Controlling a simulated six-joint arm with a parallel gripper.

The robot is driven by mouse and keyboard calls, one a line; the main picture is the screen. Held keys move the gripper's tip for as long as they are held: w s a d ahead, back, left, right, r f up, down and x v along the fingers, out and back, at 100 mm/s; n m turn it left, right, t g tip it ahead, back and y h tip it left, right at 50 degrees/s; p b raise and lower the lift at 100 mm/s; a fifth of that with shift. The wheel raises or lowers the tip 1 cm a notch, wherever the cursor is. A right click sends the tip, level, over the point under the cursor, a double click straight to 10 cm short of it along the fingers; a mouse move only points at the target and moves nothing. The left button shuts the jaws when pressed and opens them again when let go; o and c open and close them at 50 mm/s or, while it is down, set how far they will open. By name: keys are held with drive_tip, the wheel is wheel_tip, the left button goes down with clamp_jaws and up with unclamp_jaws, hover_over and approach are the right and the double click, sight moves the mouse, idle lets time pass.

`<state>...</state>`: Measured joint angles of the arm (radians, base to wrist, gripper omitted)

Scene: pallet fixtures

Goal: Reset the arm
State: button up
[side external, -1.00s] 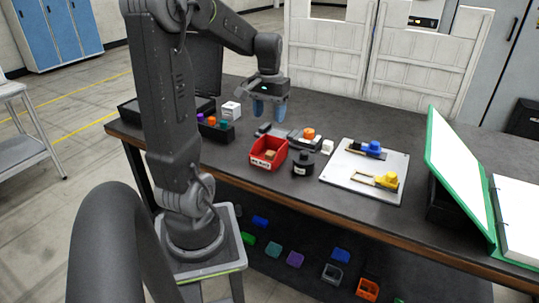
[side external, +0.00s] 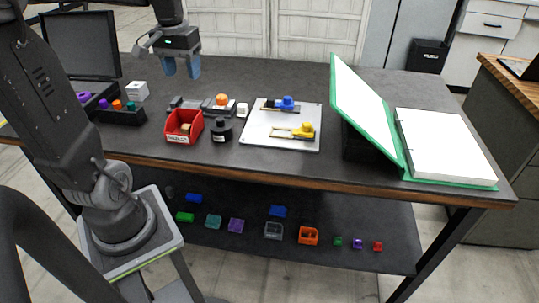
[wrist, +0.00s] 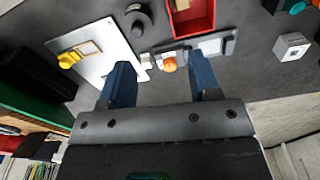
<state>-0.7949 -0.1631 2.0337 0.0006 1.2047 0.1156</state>
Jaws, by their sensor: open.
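My gripper (side external: 182,68) is open and empty, with two blue fingers pointing down above the back of the dark table. In the wrist view its fingers (wrist: 162,70) are apart, with nothing between them. A grey fixture (side external: 188,104) with an orange round part (side external: 221,100) lies on the table below and slightly in front of it. A white plate (side external: 262,138) to the right carries a blue clamp-like part (side external: 286,103) and a yellow one (side external: 304,131).
A red bin (side external: 184,128), a black cylinder (side external: 221,131) and a white block (side external: 242,110) stand near the fixture. A dark tray (side external: 120,115), white cube (side external: 137,91) and monitor (side external: 82,45) are at left. A green binder (side external: 370,115) stands at right. Small bins lie on the lower shelf.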

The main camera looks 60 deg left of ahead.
drive_tip(key=s+d+m+t, duration=0.2)
drive_tip(key=d+m, duration=0.2)
drive_tip(key=d, duration=0.7)
drive_tip(key=s+d+m+t, duration=0.2)
drive_tip(key=d+m+t, duration=0.1)
drive_tip(key=d, duration=0.9)
drive_tip(key=shift+s+f+m+h, duration=0.15)
drive_tip(key=shift+f+m+h, duration=0.15)
drive_tip(key=shift+f+m, duration=0.15)
